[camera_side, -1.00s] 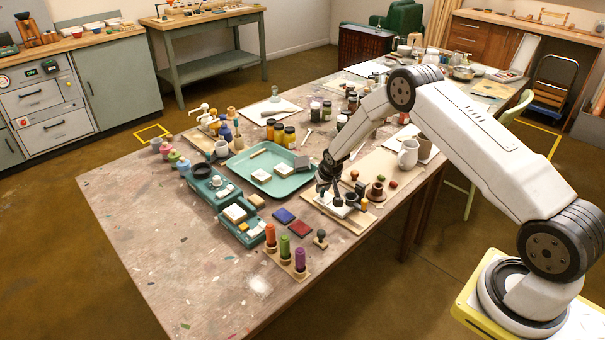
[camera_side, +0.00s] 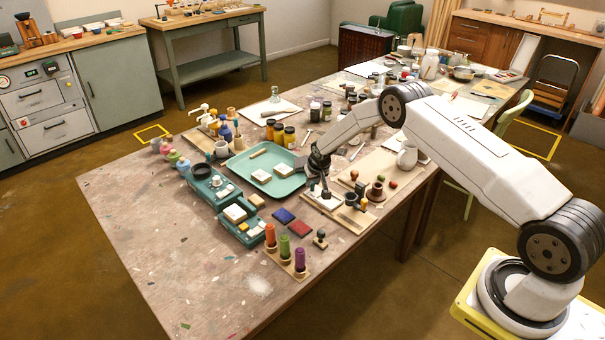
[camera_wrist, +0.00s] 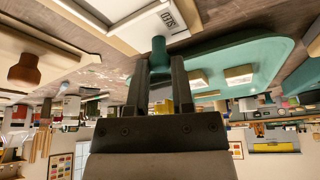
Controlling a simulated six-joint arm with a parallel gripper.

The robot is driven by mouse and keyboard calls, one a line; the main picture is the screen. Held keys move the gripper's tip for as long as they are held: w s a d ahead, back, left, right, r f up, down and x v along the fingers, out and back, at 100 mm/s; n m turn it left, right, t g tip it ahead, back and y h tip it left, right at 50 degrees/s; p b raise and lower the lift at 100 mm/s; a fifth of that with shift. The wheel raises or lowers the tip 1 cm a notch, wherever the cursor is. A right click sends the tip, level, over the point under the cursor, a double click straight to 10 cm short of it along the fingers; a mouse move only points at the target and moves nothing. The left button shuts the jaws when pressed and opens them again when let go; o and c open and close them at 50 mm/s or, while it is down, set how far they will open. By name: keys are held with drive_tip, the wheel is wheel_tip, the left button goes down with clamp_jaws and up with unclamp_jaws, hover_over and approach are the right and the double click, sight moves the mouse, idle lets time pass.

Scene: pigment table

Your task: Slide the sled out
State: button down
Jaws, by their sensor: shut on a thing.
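My gripper (camera_side: 325,192) points down over the white block (camera_side: 331,203) on a pale wooden board at the right of the teal tray. The wrist view appears upside down. There, the two dark fingers of my gripper (camera_wrist: 159,66) are shut on a teal knob (camera_wrist: 158,47). The knob stands at the edge of the white block (camera_wrist: 150,25), which bears a small dark marking. I take knob and block for the sled, but their joint is hidden. In the side view the fingers mostly hide the knob.
The teal tray (camera_side: 238,166) lies just left of my gripper with pale blocks in it. A blue and a red pad (camera_side: 300,229) lie in front. Bare tabletop (camera_side: 150,215) lies at the left.

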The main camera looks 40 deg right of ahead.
sight(316, 197)
drive_tip(key=shift+w+r, duration=0.15)
drive_tip(key=shift+w, duration=0.1)
drive_tip(key=c, duration=0.7)
unclamp_jaws()
drive_tip(key=shift+w, duration=0.1)
drive_tip(key=shift+o, duration=1)
drive_tip(key=shift+s, duration=0.2)
drive_tip(key=v, duration=0.7)
drive_tip(key=shift+r, duration=0.25)
drive_tip(key=shift+s, duration=0.1)
